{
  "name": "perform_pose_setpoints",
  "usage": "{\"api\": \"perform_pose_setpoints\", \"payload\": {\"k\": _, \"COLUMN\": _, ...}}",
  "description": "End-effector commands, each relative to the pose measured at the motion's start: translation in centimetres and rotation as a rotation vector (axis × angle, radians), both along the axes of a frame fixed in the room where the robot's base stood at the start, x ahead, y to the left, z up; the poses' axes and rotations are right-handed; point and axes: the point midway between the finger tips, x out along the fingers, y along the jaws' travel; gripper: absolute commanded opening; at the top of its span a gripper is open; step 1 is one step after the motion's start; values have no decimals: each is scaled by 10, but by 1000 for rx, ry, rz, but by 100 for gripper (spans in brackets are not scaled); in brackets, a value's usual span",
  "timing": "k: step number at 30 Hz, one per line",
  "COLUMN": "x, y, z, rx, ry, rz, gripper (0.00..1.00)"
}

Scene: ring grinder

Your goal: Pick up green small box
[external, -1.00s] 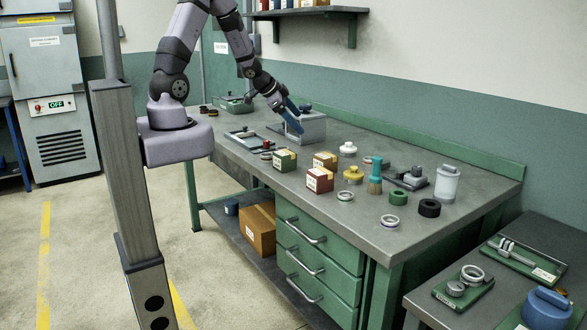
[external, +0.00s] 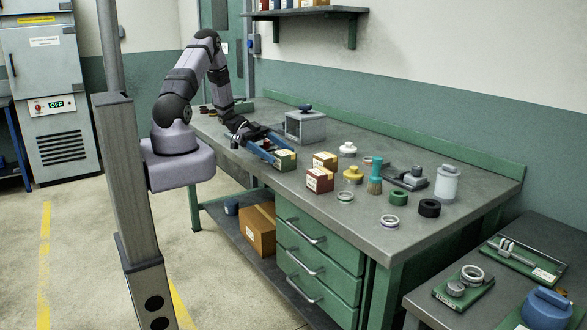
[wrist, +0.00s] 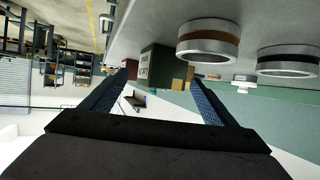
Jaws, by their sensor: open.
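The green small box (external: 287,160) is a dark green and cardboard-coloured cube with a white label, on the workbench near its front edge. It also shows in the wrist view (wrist: 156,68), where the picture looks upside down. My gripper (external: 276,154) is low over the bench with its blue fingers reaching to the box. In the wrist view my open gripper (wrist: 160,76) has one finger on each side of the box, with the box around the fingertips. I cannot tell whether either finger touches it.
A grey open-fronted block (external: 305,127) stands behind. The bench's front edge is close.

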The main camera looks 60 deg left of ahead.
Motion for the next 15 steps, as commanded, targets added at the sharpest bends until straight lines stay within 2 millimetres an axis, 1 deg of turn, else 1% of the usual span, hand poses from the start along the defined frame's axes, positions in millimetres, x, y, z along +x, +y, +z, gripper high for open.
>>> {"api": "perform_pose_setpoints", "payload": {"k": 2, "x": 1, "y": -2, "z": 0, "rx": 0, "ry": 0, "rz": -1, "gripper": 80}}
{"api": "perform_pose_setpoints", "payload": {"k": 9, "x": 7, "y": -17, "z": -6, "rx": 0, "ry": 1, "rz": -2, "gripper": 80}}
{"api": "perform_pose_setpoints", "payload": {"k": 15, "x": 8, "y": -21, "z": -8, "rx": 0, "ry": 0, "rz": -1, "gripper": 80}}
